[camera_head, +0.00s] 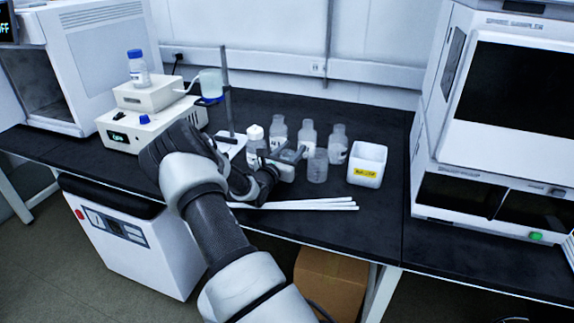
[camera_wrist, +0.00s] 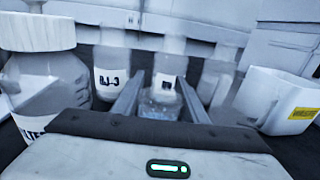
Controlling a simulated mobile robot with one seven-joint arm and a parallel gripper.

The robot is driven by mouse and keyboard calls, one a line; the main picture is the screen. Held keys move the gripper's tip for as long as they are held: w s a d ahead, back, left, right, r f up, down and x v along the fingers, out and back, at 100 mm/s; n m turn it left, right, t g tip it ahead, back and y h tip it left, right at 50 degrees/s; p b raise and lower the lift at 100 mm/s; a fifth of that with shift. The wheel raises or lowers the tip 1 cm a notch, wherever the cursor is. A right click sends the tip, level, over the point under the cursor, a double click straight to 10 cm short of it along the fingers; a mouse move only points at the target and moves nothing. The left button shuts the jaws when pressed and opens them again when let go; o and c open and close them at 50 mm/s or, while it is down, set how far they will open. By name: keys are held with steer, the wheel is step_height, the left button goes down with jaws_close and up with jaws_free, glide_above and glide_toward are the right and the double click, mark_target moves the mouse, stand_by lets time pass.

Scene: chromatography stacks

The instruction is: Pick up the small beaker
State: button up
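My gripper (camera_head: 294,160) is low over the bench among the glassware, reaching right from my arm. In the wrist view its two fingers (camera_wrist: 161,78) are spread apart. A small clear beaker (camera_wrist: 158,107) shows between them, low down. I cannot tell whether either finger touches it.
A white-capped bottle (camera_head: 255,140) stands close left of the gripper. Clear bottles (camera_head: 307,135) stand behind it. A white square container with a yellow label (camera_head: 367,165) is to the right. White rods (camera_head: 300,206) lie in front.

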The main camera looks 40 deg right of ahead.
steer(key=shift+r, duration=0.2)
steer(key=shift+c, duration=0.4)
step_height(320, 180, up, 21)
steer(key=p, duration=0.6)
step_height(320, 180, down, 6)
steer(key=shift+f, duration=0.15)
stand_by(1.6)
